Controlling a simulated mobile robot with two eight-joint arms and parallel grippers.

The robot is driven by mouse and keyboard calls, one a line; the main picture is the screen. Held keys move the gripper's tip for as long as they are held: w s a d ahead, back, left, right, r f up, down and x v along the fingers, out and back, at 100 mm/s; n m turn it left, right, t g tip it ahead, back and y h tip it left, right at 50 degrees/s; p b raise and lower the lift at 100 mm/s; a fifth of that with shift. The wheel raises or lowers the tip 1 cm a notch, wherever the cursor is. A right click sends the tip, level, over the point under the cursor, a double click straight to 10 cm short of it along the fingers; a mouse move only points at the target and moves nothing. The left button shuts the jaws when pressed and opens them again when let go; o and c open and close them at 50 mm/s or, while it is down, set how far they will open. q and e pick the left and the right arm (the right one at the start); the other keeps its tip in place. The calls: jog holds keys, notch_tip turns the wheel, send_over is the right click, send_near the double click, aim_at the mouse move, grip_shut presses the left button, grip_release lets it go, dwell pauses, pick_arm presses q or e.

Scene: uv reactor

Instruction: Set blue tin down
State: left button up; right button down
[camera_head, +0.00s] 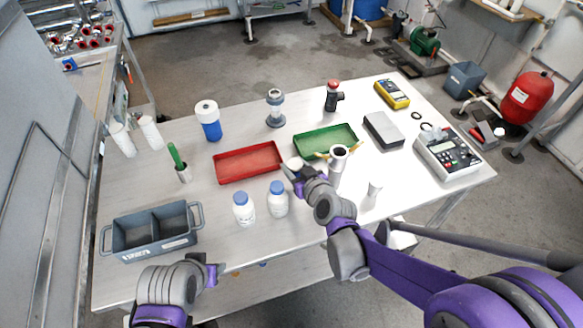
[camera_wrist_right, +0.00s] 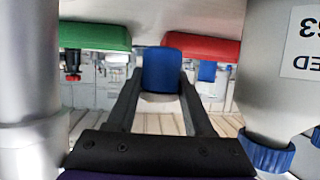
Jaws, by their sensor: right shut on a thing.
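My right gripper (camera_head: 292,168) is over the middle of the table. Its fingers (camera_wrist_right: 160,100) are shut on the blue tin (camera_wrist_right: 160,70), whose pale end shows between them in the right wrist view. In the head view only the tin's pale round top (camera_head: 295,163) shows; the arm hides most of it. Whether the tin touches the table cannot be told. The tin is near the right end of the red tray (camera_head: 222,180) and the front left of the green tray (camera_head: 296,150). My left gripper (camera_head: 212,272) is at the table's front left edge; its jaws are unclear.
Two white bottles (camera_head: 244,212) with blue caps stand just front-left of my right gripper. A grey crate (camera_head: 150,250) stands front left.

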aim_at(291, 169)
jog(key=shift+w+a, duration=0.2)
jog(key=shift+w, duration=0.3)
jog(key=shift+w+a, duration=0.2)
jog(key=shift+w, duration=0.3)
pick_arm(q)
jog(key=shift+f, duration=0.2)
pick_arm(e)
jog(key=shift+f, duration=1.75)
pick_arm(q)
jog(key=shift+s+f, duration=0.1)
pick_arm(e)
jog(key=shift+f, duration=0.1)
pick_arm(q)
jog(key=shift+b, duration=0.3)
pick_arm(e)
jog(key=shift+c, duration=1.4)
grip_release()
pick_arm(q)
jog(key=shift+w+r+p, duration=0.2)
jog(key=shift+r+p, duration=0.5)
jog(key=shift+r, duration=0.05)
pick_arm(e)
jog(key=v, duration=1.2)
